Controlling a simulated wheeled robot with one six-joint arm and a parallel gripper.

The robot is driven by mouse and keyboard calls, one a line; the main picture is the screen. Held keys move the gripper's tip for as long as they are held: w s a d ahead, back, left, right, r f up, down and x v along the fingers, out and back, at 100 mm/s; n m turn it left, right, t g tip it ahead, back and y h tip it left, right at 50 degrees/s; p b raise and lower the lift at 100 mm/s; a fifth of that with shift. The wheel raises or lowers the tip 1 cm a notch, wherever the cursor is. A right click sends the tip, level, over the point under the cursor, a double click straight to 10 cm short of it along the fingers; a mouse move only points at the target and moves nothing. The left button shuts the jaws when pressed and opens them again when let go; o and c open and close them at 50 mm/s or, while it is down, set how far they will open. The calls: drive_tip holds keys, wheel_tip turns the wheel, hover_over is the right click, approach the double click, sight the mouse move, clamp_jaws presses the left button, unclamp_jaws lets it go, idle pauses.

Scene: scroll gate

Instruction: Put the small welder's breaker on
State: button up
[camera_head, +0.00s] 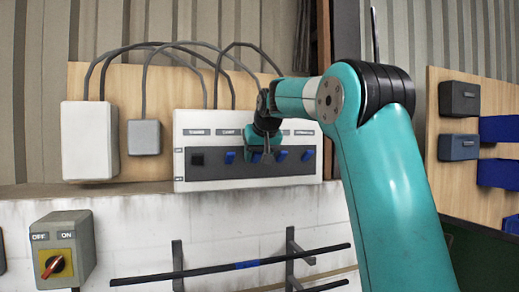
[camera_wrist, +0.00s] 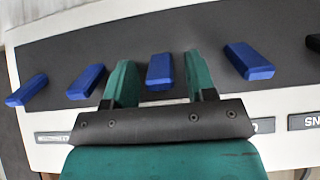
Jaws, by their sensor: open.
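A white breaker panel (camera_head: 250,182) hangs on a wooden board. It has a dark strip with one black lever (camera_head: 197,159) at the left and several blue levers, including one at the left of my gripper (camera_head: 230,157) and two at its right (camera_head: 281,156). My gripper (camera_wrist: 160,78) is open at the panel, its two green fingers on either side of a middle blue lever (camera_wrist: 160,70). Whether they touch it is unclear. The labels are too small or covered to tell which is the small welder's.
Neighbouring blue levers (camera_wrist: 248,60) (camera_wrist: 86,82) sit close outside my fingers. Grey cables (camera_head: 145,75) run above the panel to a white box (camera_head: 90,140) and a small grey box (camera_head: 144,137). Below are an OFF/ON rotary switch (camera_head: 62,250) and dark rails (camera_head: 230,266).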

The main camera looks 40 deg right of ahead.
drive_tip(key=b+v, duration=0.2)
drive_tip(key=v, duration=1.5)
drive_tip(key=shift+r, duration=0.2)
drive_tip(key=s+a+f+n+g+y+b, duration=0.1)
drive_tip(key=a+f+n+y+b, duration=0.3)
drive_tip(key=a+f, duration=0.9)
drive_tip(key=a+f+n+g+y+b, duration=0.1)
drive_tip(key=a+f+n+g+b, duration=0.15)
drive_tip(key=a+f+b, duration=0.95)
drive_tip(key=s+a+f+n+g+y, duration=0.1)
drive_tip(key=s+a+f+n, duration=0.1)
drive_tip(key=s+f, duration=0.4)
drive_tip(key=s+a+f+n+g+y+b, duration=0.1)
drive_tip(key=s+a+f, duration=0.3)
drive_tip(key=f, duration=0.9)
drive_tip(key=s+a+f+n+g, duration=0.2)
drive_tip(key=s+a+f+n, duration=0.1)
drive_tip(key=s+f, duration=0.7)
drive_tip(key=shift+s+a+f+y, duration=0.2)
drive_tip(key=shift+f+y, duration=0.1)
drive_tip(key=shift+y, duration=0.1)
drive_tip(key=shift+c, duration=0.8)
